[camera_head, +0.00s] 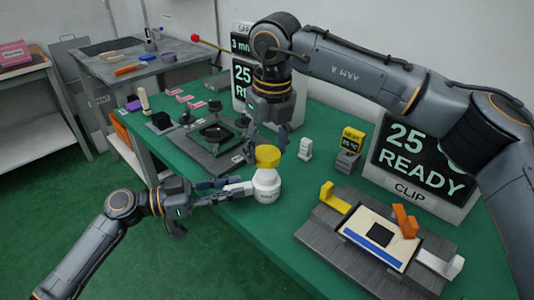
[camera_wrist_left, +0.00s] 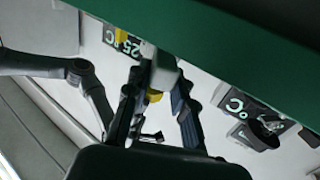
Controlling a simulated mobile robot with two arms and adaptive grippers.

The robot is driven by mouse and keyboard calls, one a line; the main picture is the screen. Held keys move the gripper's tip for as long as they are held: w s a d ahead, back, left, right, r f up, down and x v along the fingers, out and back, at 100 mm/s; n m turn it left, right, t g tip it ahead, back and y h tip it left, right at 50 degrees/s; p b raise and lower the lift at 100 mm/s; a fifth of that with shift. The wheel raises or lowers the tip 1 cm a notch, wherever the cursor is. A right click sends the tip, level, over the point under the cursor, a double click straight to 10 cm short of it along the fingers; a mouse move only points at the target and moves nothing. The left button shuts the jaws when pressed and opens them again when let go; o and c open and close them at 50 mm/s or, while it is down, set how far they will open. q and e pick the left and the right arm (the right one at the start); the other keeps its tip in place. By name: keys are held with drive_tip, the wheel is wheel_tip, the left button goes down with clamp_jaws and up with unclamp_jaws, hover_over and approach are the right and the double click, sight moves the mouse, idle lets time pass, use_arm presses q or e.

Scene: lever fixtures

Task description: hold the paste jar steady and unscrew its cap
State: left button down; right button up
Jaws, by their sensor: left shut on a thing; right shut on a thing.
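The white paste jar (camera_head: 266,188) stands upright near the front edge of the green table, with its yellow cap (camera_head: 267,156) on top. My left gripper (camera_head: 246,187) reaches in from the left and is shut on the jar's body. My right gripper (camera_head: 268,145) points down from above, shut on the cap with a finger on either side. In the left wrist view, the jar (camera_wrist_left: 165,72) and part of the cap (camera_wrist_left: 153,95) show upside down between my left fingers. The jar's far side is hidden, and I cannot tell whether the cap is loose.
A grey fixture (camera_head: 325,222) with a yellow block and an orange lever lies to the right. A small white bottle (camera_head: 305,149) and a yellow-topped display (camera_head: 348,148) stand behind the jar. A dark fixture (camera_head: 212,137) lies left of it. Large sign panels (camera_head: 420,160) stand behind.

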use_arm(q)
drive_tip(key=c, duration=1.1)
unclamp_jaws()
drive_tip(key=shift+o, duration=0.2)
